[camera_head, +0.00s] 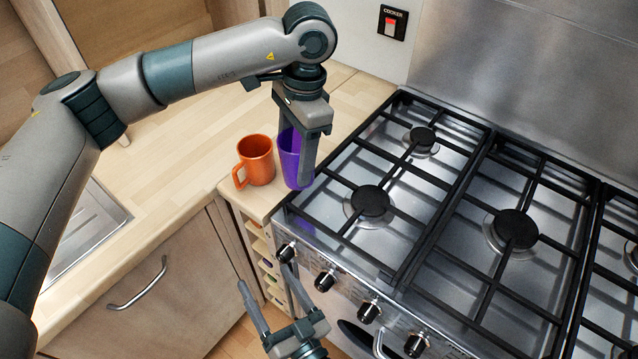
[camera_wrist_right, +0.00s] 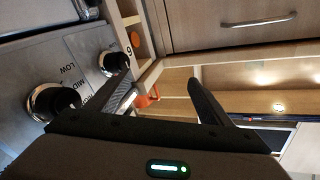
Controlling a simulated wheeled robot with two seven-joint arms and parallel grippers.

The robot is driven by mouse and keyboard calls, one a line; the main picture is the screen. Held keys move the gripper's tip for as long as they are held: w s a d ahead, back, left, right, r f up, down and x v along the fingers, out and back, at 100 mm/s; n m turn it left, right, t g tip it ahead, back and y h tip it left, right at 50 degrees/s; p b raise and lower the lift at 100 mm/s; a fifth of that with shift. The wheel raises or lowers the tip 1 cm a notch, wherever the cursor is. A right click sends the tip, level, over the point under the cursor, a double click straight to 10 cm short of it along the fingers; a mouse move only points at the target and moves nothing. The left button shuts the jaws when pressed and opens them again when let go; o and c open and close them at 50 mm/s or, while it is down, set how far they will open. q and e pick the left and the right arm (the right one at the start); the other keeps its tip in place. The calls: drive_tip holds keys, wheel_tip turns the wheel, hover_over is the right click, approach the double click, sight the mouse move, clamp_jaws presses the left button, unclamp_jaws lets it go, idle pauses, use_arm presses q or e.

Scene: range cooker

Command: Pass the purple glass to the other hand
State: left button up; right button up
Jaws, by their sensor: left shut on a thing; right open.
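The purple glass (camera_head: 289,158) stands upright at the corner of the wooden worktop, beside the cooker, in the head view. My left gripper (camera_head: 306,165) comes down from above and is shut on the glass, hiding part of its right side. I cannot tell whether the glass touches the worktop. My right gripper (camera_head: 268,297) is open and empty, low in front of the cooker's knobs and below the worktop edge. In the right wrist view its two fingers (camera_wrist_right: 160,92) are spread apart with nothing between them. I cannot make out the glass there.
An orange mug (camera_head: 257,160) stands just left of the glass. The gas cooker (camera_head: 440,200) with black grates lies to the right, its knobs (camera_head: 325,281) close to my right gripper. A cabinet door with a handle (camera_head: 138,284) is at lower left. The worktop (camera_head: 190,150) behind the mug is clear.

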wheel_tip(320, 180, up, 18)
drive_tip(key=w+d+n+y, duration=0.1)
drive_tip(key=w+n+y, duration=0.1)
drive_tip(key=y, duration=0.1)
drive_tip(key=n+h, duration=0.2)
drive_tip(key=h, duration=0.2)
approach(291, 147)
drive_tip(key=shift+s+d+r, duration=0.15)
drive_tip(key=shift+s+d, duration=0.05)
drive_tip(key=shift+s, duration=0.3)
drive_tip(key=shift+f+x, duration=0.2)
drive_tip(key=shift+x, duration=5.8)
drive_tip(key=shift+c, duration=0.4)
